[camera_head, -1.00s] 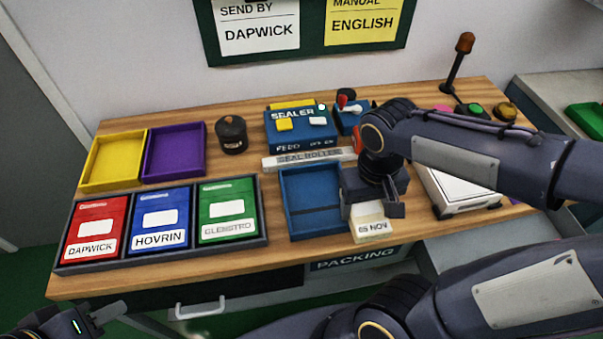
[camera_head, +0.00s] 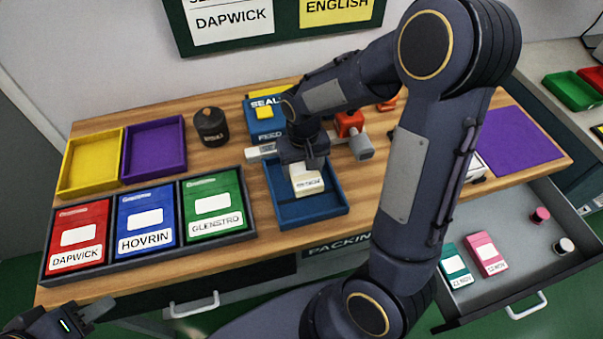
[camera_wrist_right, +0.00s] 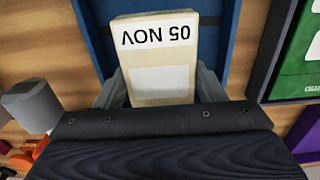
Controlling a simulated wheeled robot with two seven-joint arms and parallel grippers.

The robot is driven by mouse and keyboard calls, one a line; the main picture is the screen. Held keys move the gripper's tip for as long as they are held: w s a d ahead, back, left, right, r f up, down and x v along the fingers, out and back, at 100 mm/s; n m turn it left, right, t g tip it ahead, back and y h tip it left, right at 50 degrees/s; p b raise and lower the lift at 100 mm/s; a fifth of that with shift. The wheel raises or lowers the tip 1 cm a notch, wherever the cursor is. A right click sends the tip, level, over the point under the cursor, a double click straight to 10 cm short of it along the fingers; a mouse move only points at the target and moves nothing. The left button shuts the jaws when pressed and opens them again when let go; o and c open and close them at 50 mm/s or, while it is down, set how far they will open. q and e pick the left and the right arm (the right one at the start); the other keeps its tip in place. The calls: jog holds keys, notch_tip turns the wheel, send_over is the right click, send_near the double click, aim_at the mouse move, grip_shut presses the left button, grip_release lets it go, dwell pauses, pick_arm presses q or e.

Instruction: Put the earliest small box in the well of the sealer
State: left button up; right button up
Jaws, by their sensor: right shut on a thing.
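A cream small box (camera_head: 309,184) marked 05 NOV is in my right gripper (camera_head: 304,166); it also shows between the fingers in the right wrist view (camera_wrist_right: 163,62). My right gripper (camera_wrist_right: 160,88) is shut on it. The box is over the blue open well (camera_head: 322,212) in front of the sealer (camera_head: 262,124); I cannot tell whether it touches the floor. My arm partly hides the sealer and its roller. A teal box (camera_head: 456,268) and a pink box (camera_head: 487,254) lie in the open drawer, their dates hard to read. My left gripper (camera_head: 88,312) is low at the left, empty.
Red, blue and green labelled boxes sit in a dark rack (camera_head: 150,259) left of the well. Yellow (camera_head: 90,163) and purple (camera_head: 154,148) trays and a dark pot (camera_head: 210,128) stand behind. The open drawer (camera_head: 520,232) juts out at the right, with small round items inside.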

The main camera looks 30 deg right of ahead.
aim_at(302, 176)
jog(key=shift+w+f, duration=0.3)
jog(key=shift+f, duration=0.1)
jog(key=shift+a+f, duration=0.1)
jog(key=shift+f, duration=1.35)
jog(key=shift+f, duration=0.15)
jog(key=o, duration=1)
jog(key=shift+o, duration=0.2)
